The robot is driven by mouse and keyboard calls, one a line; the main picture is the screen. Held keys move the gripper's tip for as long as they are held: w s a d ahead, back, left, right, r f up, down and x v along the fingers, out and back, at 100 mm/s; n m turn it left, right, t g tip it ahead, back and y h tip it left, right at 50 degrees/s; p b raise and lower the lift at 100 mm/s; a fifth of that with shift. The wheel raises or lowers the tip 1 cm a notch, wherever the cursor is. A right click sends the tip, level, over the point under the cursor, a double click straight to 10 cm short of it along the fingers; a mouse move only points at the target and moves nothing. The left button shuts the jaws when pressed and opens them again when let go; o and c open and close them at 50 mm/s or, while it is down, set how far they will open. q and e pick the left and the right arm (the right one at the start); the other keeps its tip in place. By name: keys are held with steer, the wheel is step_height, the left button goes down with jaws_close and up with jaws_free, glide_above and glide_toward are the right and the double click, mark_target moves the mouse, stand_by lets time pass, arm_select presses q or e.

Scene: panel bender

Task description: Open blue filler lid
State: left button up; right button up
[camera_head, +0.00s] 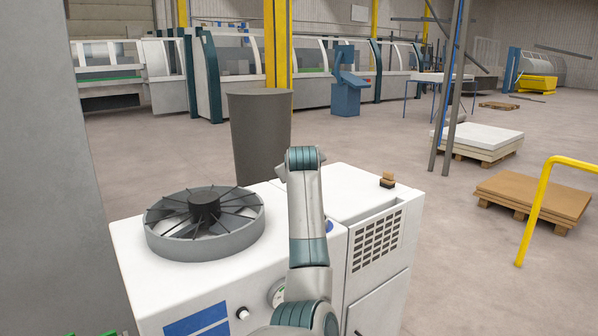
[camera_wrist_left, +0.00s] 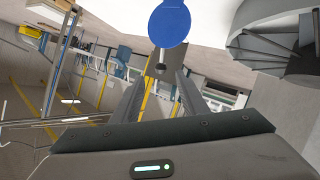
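The blue filler lid (camera_head: 329,226) is on top of the white machine (camera_head: 340,190), mostly hidden behind my arm. In the left wrist view it is a round blue disc (camera_wrist_left: 170,25) at the top centre, with a small grey piece (camera_wrist_left: 158,68) under it. My left gripper (camera_wrist_left: 160,78) is open, its two dark fingers apart on either side of the view below the disc. I cannot tell whether a finger touches the grey piece. In the head view the left fingertips are hidden. My right gripper is not in view.
A round fan (camera_head: 204,222) stands on the machine left of my arm. A small brown and black part (camera_head: 388,180) sits at the back right corner. A dark grey bin (camera_head: 260,138) stands behind. A yellow rail (camera_head: 540,205) is at right.

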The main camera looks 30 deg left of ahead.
arm_select(q)
steer(key=b+v, duration=0.2)
steer(key=v, duration=0.5)
steer(key=shift+s, duration=0.3)
stand_by(0.3)
